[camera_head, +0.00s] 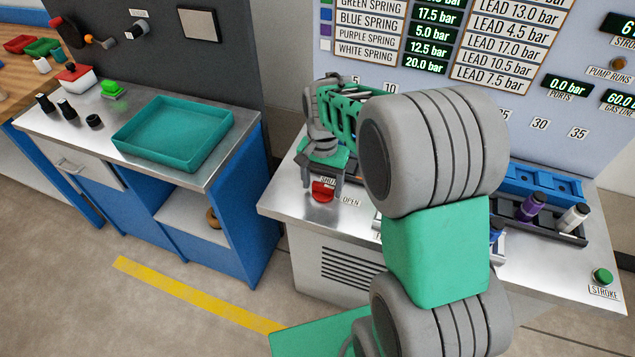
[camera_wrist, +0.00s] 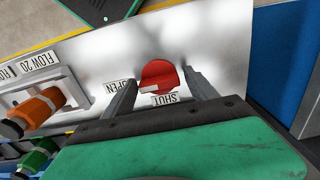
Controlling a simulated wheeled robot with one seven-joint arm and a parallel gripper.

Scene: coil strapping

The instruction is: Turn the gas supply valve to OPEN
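The valve knob (camera_head: 321,192) is a red round handle on the left end of the metal bench top. It also shows in the wrist view (camera_wrist: 158,74), with a SHUT label (camera_wrist: 168,99) and an OPEN label (camera_wrist: 118,87) beside it. A pale bar shows at the knob's edge near the labels; I cannot tell clearly which label it points at. My gripper (camera_wrist: 159,77) is over the knob, one finger on each side. The fingers stand apart, with small gaps between them and the knob. In the head view my gripper (camera_head: 323,184) points down and partly hides the SHUT label.
A green tray (camera_head: 150,160) stands on the left bench. A black rack (camera_head: 565,228) and a green STROKE button (camera_head: 602,276) are at the right.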

